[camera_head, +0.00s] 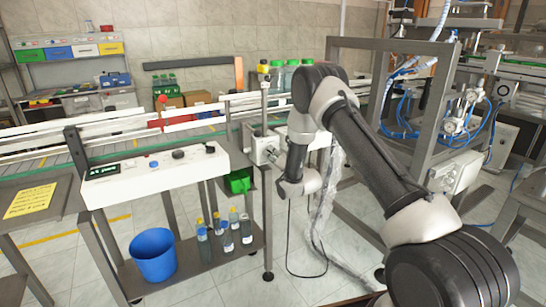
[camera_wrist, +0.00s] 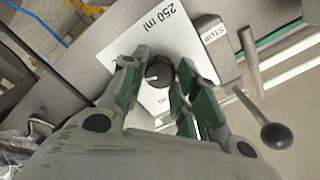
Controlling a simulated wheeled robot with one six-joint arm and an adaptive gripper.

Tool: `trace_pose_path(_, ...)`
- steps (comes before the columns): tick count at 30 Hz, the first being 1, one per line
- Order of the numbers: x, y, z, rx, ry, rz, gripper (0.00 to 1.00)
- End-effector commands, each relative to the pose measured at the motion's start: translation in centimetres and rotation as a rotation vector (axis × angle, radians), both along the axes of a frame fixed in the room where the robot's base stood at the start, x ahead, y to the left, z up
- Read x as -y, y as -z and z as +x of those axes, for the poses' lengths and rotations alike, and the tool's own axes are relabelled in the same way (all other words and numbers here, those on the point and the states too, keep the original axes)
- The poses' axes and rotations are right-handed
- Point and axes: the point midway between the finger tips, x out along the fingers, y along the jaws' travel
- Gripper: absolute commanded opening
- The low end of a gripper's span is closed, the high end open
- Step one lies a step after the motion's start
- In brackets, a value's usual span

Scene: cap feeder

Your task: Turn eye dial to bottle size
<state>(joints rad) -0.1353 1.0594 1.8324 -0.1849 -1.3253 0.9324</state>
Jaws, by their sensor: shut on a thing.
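The eye dial (camera_wrist: 158,73) is a small round black knob with a pale pointer line, on a white label plate (camera_wrist: 185,40) in the wrist view. The plate reads "250 ml" above the knob in upside-down print; a second marking ending in "ml" is partly hidden by my fingers. My gripper (camera_wrist: 156,82) has its green-padded fingers on both sides of the knob and is shut on it. In the head view my gripper's end is by the grey box (camera_head: 262,147) on the conveyor's side; the dial is hidden there.
A white control panel (camera_head: 155,172) is left of the grey box. A blue bucket (camera_head: 153,255) and several bottles (camera_head: 226,235) sit on the lower shelf.

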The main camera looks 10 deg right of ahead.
Motion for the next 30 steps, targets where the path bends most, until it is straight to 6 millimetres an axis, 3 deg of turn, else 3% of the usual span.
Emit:
trace_pose_path(5, 0.1, 0.1, 0.0, -0.001, 0.001, 0.0, 0.06)
trace_pose_path(6, 0.1, 0.1, 0.0, -0.001, 0.001, 0.0, 0.34)
trace_pose_path(9, 0.1, 0.1, 0.0, -0.001, 0.001, 0.0, 0.52)
trace_pose_path(21, 0.2, 0.1, -0.5, -0.002, 0.0, -0.002, 0.53)
trace_pose_path(26, 1.1, 0.1, -3.1, -0.004, 0.002, -0.001, 0.53)
trace_pose_path(30, 2.1, 0.1, -6.2, -0.004, 0.002, -0.001, 0.53)
